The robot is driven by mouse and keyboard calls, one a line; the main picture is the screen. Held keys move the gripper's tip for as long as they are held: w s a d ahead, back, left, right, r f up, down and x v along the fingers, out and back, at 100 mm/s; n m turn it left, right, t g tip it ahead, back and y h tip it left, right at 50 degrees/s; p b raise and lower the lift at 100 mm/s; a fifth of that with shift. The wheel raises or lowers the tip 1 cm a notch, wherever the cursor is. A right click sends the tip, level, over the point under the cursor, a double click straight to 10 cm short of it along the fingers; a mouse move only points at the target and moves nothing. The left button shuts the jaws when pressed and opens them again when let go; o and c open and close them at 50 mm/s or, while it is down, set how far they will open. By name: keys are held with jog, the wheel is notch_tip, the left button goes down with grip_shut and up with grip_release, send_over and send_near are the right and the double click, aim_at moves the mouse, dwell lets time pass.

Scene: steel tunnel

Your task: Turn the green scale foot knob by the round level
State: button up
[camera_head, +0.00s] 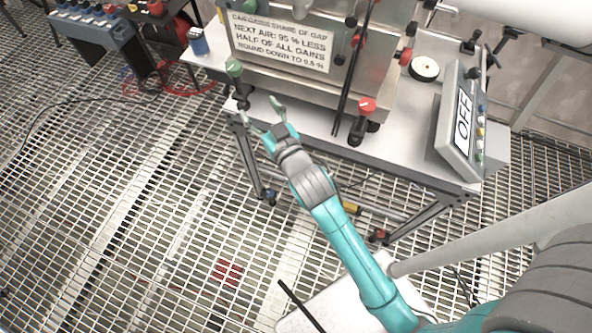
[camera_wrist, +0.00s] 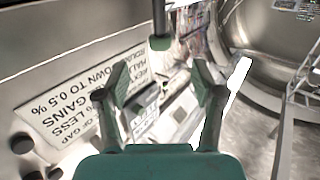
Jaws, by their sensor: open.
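The green knob (camera_head: 233,68) tops a dark foot at the front left corner of the steel scale, near the table's left edge. In the wrist view a green-ended dark post (camera_wrist: 160,43) shows beyond the fingers, roughly centred between them; it looks like this knob. My gripper (camera_head: 259,109) is open and empty, just in front of the table edge and apart from the knob, toward the camera. Its two fingers are spread in the wrist view (camera_wrist: 158,78). A round white disc with a dark rim (camera_head: 424,68) lies on the right of the table; I cannot tell whether it is the level.
A red knob (camera_head: 367,105) tops the scale's front right foot. A printed sign (camera_head: 280,42) is on the scale's front. An OFF display box (camera_head: 462,125) stands at the table's right end. A blue can (camera_head: 198,41) stands left of the scale. Open grating floor (camera_head: 110,220) lies left.

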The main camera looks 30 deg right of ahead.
jog(key=s+f, duration=0.3)
jog(key=s, duration=0.4)
jog(key=s+f+g, duration=0.1)
jog(key=s+f, duration=0.3)
jog(key=s, duration=0.4)
jog(key=shift+n+y, duration=0.3)
jog(key=s+r+g, duration=0.2)
jog(key=s, duration=2.2)
jog(key=shift+s+d+r, duration=0.15)
jog(key=shift+s+d, duration=0.1)
dwell(0.6)
